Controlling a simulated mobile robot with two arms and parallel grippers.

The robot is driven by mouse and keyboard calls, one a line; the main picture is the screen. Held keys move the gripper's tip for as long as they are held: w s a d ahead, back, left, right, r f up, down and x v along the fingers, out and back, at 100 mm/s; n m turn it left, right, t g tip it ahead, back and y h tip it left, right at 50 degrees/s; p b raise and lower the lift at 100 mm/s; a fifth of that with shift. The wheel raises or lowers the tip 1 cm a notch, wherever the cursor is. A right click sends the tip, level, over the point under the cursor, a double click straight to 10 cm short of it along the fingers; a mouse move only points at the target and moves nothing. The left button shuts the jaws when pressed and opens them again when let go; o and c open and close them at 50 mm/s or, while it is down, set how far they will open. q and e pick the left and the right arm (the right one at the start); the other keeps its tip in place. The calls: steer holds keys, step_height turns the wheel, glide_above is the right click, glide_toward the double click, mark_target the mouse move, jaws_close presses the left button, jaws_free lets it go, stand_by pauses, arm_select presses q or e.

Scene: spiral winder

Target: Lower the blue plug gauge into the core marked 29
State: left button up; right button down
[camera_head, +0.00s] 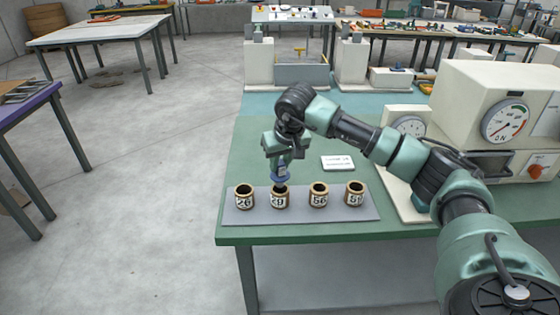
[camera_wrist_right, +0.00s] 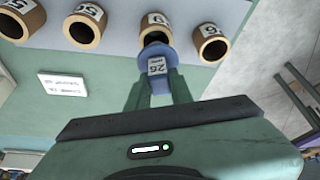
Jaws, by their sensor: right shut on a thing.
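My right gripper (camera_head: 282,165) is shut on the blue plug gauge (camera_head: 281,179) and points down over the second core from the left. That core (camera_head: 280,201) is brown with a white label that seems to read 29. The gauge's lower end is at the core's mouth; I cannot tell if its tip is inside. In the right wrist view the blue gauge (camera_wrist_right: 155,56), with a white number label, sits between the fingers (camera_wrist_right: 157,88), and the core (camera_wrist_right: 154,24) is just beyond it, its dark opening partly covered. My left gripper is not in view.
Cores marked 26 (camera_head: 244,201), apparently 56 (camera_head: 318,200) and apparently 59 (camera_head: 354,198) stand in the same row on a grey mat (camera_head: 300,214). A white card (camera_head: 338,162) lies behind them on the green table. A cream machine with gauges (camera_head: 500,100) stands right.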

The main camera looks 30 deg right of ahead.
mark_target(280, 175)
steer(key=shift+f+b, duration=1.4)
steer(key=shift+f, duration=0.85)
steer(key=c, duration=1.2)
jaws_free()
steer(key=shift+o, duration=0.2)
